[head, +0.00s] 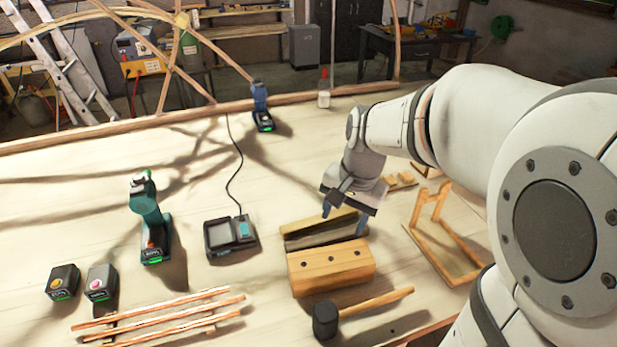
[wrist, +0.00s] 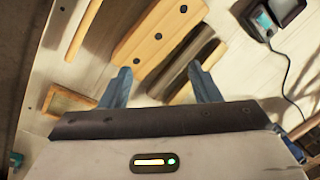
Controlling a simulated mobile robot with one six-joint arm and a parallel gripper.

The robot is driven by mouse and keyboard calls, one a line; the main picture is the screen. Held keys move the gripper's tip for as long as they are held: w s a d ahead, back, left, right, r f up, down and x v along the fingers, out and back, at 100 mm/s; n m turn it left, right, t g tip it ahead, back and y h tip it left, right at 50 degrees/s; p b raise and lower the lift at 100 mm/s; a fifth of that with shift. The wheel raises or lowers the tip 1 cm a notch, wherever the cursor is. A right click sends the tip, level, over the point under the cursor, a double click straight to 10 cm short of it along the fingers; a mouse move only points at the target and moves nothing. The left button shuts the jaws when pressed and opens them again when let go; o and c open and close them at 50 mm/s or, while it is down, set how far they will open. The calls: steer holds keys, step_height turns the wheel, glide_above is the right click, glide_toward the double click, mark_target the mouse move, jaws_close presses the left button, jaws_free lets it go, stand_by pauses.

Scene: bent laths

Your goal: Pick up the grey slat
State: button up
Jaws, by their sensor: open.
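The grey slat (head: 318,236) lies directly behind a wooden block with several dark holes (head: 331,266), beside a thin yellowish wood strip (head: 308,226). My gripper (head: 344,219) is above the slat's right part and hides some of it and of the strip. In the wrist view the slat (wrist: 186,52) runs diagonally next to the block (wrist: 160,35), with its near part between the two spread blue fingers. My gripper (wrist: 163,84) is open and empty. I cannot tell its exact height above the slat.
A mallet (head: 360,312) lies in front of the block. A wooden frame (head: 445,238) stands to the right. A charger (head: 230,237) with a cable, a green drill (head: 150,220), batteries (head: 101,282) and stacked laths (head: 165,318) are left. Bare table separates the charger and drill.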

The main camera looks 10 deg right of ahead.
mark_target(328, 235)
steer(key=w+f+m, duration=0.2)
steer(key=w+f, duration=0.1)
steer(key=w, duration=0.1)
steer(key=w+d+f+m+g+y, duration=0.1)
steer(key=w+f+m, duration=0.2)
steer(key=w+f, duration=0.1)
steer(key=w+d+f+m+y, duration=0.1)
steer(key=w+f+m, duration=0.2)
steer(key=w+f, duration=0.1)
steer(key=shift+d+g+b, duration=0.1)
steer(key=shift+g+b, duration=0.3)
steer(key=shift+w+f+m, duration=0.25)
steer(key=shift+f+m, duration=0.05)
steer(key=shift+f, duration=0.05)
steer(key=x, duration=0.4)
steer(key=p+x, duration=0.1)
steer(key=x, duration=0.2)
steer(key=shift+w+d+f, duration=0.1)
steer(key=shift+w+f, duration=0.15)
steer(key=shift+f, duration=0.2)
steer(key=c, duration=1.1)
